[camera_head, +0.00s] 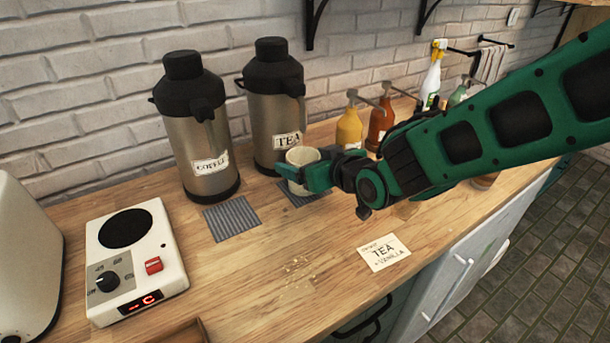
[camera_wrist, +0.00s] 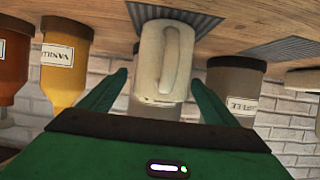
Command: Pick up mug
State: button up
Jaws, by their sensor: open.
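A cream mug (camera_head: 301,164) stands on a dark ribbed mat (camera_head: 296,198) in front of the flask labelled TEA (camera_head: 278,110). My green gripper (camera_head: 318,172) is at the mug from the right and partly hides it. In the wrist view, which appears upside down, the mug (camera_wrist: 163,62) is between the two open fingers of my gripper (camera_wrist: 163,92), with its handle facing the camera. Gaps show between the mug and the fingers, so they are not closed on it.
A flask labelled COFFEE (camera_head: 201,130) stands left of the TEA flask, with an empty ribbed mat (camera_head: 231,217) before it. Yellow (camera_head: 349,130) and red-brown (camera_head: 380,125) syrup bottles stand behind my arm. A white hot plate (camera_head: 136,262) and a note card (camera_head: 384,252) lie on the counter.

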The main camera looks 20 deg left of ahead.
jog(key=c, duration=1.6)
jog(key=shift+o, duration=0.2)
jog(key=shift+r, duration=0.2)
